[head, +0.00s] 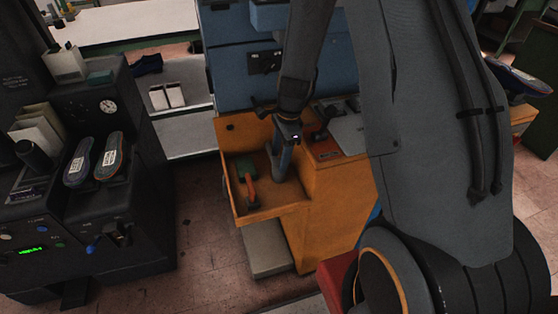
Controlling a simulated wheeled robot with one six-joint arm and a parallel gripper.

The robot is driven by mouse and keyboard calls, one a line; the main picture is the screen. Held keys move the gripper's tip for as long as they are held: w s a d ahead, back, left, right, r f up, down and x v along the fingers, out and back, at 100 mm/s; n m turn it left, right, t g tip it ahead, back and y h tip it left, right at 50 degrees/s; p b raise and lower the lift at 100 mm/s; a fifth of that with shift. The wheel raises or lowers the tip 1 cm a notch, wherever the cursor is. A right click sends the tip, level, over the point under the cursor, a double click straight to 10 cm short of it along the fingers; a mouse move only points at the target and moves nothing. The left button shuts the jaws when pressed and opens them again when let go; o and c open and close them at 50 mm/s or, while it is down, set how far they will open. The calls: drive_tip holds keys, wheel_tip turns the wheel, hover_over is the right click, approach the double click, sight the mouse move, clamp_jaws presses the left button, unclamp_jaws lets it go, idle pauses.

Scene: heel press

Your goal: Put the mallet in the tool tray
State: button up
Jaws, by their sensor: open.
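A tool with a dark green head and an orange-red handle (251,192), which looks like the mallet, lies in the orange tray (264,213) in the head view. It is at the left side of the tray, its handle pointing toward the tray's near edge. My gripper (277,178) reaches down over the right part of the tray, to the right of the mallet and apart from it. It is open, with nothing seen between its fingers. The fingertips are small and dark, so I cannot tell whether they touch the tray floor.
The orange cabinet (325,198) stands right of the tray, with a dark red-handled tool on its top. A blue machine body (232,65) rises behind. A black machine (120,200) holding two shoe soles (110,157) stands left. Clear floor lies between.

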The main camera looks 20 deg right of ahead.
wheel_tip(320, 180, up, 10)
drive_tip(key=d+b, duration=0.2)
drive_tip(key=s+a+r+n+h, duration=0.1)
drive_tip(key=s+r+n, duration=0.1)
drive_tip(key=s+n, duration=0.7)
drive_tip(key=s+a+r+n, duration=0.1)
drive_tip(key=s+r+n, duration=0.1)
drive_tip(key=s+n, duration=0.7)
drive_tip(key=shift+a+t+h, duration=0.15)
drive_tip(key=shift+t+h, duration=0.15)
drive_tip(key=shift+h, duration=0.1)
